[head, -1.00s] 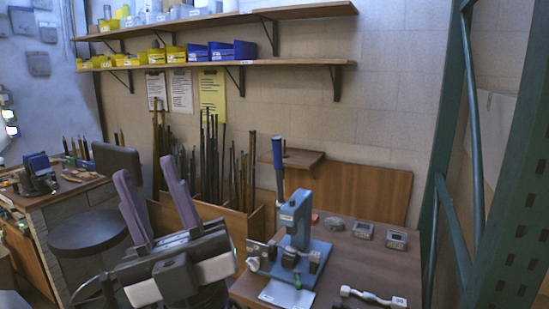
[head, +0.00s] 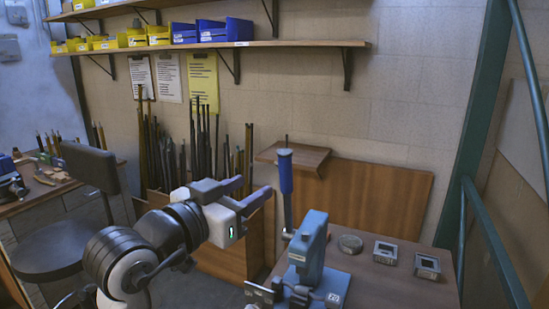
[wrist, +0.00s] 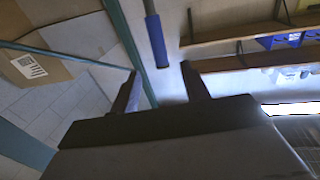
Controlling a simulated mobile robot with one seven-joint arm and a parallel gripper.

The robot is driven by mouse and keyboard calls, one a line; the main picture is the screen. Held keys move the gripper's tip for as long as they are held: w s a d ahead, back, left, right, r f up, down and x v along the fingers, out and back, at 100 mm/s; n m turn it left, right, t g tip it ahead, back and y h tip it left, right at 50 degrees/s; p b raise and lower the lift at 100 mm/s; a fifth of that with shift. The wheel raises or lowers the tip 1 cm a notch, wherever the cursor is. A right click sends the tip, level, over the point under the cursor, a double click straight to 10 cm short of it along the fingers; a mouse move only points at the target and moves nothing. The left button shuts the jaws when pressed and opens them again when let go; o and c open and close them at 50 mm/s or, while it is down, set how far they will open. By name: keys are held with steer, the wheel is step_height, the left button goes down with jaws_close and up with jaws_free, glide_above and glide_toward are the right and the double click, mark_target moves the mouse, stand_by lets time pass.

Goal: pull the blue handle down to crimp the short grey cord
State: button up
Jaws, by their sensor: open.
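The blue handle (head: 285,172) stands upright on its metal lever, on the left side of the blue press (head: 312,245). My gripper (head: 257,187) is open and empty, to the left of the handle at about its height, with the fingers pointing towards it. In the wrist view, the handle (wrist: 156,40) shows ahead of my gripper (wrist: 160,76), roughly in line with the gap between the fingertips. It appears apart from both fingers. I cannot make out the short grey cord in the current views; the press's lower part is cut off by the head view's bottom edge.
The press stands on a brown table (head: 400,285). A round grey dish (head: 350,243) and two small grey boxes (head: 385,252) (head: 427,266) lie behind and to its right. A small wooden shelf (head: 293,157) is behind the handle. A green metal frame (head: 478,130) stands at right.

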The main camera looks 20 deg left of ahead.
mark_target(291, 165)
steer(key=p+x, duration=0.4)
steer(key=x, duration=0.9)
steer(key=shift+w+d, duration=0.15)
steer(key=shift+w, duration=0.05)
jaws_close()
